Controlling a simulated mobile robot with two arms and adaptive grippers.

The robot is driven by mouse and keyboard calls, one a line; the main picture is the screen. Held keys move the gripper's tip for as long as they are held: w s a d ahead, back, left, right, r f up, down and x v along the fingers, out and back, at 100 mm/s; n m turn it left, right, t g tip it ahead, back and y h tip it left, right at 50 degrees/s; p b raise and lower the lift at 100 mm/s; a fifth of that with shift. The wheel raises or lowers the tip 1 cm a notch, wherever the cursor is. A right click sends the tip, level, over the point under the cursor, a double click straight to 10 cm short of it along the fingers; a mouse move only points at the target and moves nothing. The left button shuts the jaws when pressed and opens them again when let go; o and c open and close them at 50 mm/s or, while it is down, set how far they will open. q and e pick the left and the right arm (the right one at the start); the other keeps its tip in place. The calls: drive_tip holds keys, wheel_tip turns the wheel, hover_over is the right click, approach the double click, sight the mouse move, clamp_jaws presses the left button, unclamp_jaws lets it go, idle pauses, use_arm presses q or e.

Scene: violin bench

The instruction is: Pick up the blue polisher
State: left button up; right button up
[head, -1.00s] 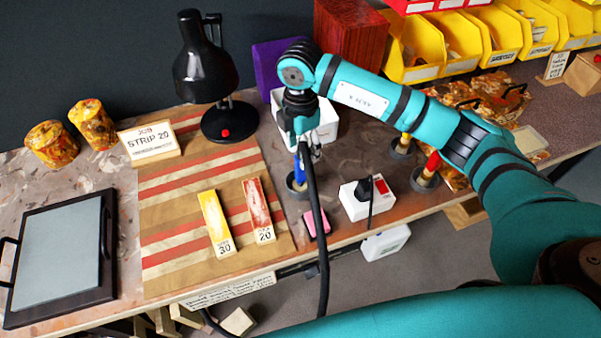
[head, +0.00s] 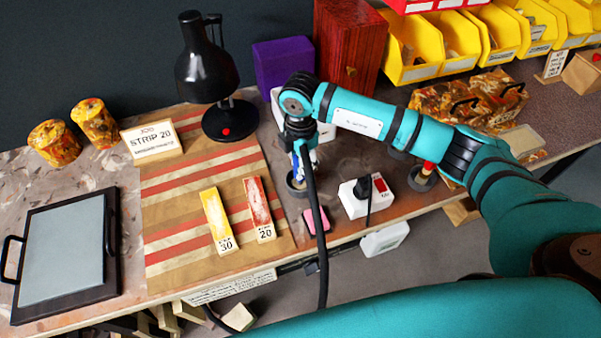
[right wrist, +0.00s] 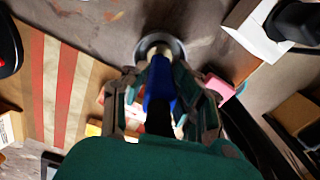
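The blue polisher (right wrist: 160,85) stands in a grey round holder (right wrist: 152,43), seen in the right wrist view. In the head view, only small blue parts of it show under my right arm, above the holder (head: 297,188). My right gripper (right wrist: 159,80) is around the polisher, with one finger on each side. The fingers look spread, with gaps between them and the polisher. In the head view the right gripper (head: 300,165) is low over the holder and partly hidden by its own wrist and a black cable. My left gripper is not in view.
A pink block (head: 316,221) and a white box with a black plug (head: 354,200) sit close by on the right. A white bin (head: 325,128) stands behind the gripper. A red polisher (head: 428,167) stands further right. Yellow (head: 216,222) and red (head: 259,209) strips lie left.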

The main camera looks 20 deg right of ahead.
clamp_jaws()
wheel_tip(320, 180, up, 10)
drive_tip(key=shift+r+b, duration=0.1)
drive_tip(key=shift+b, duration=0.7)
idle(1.2)
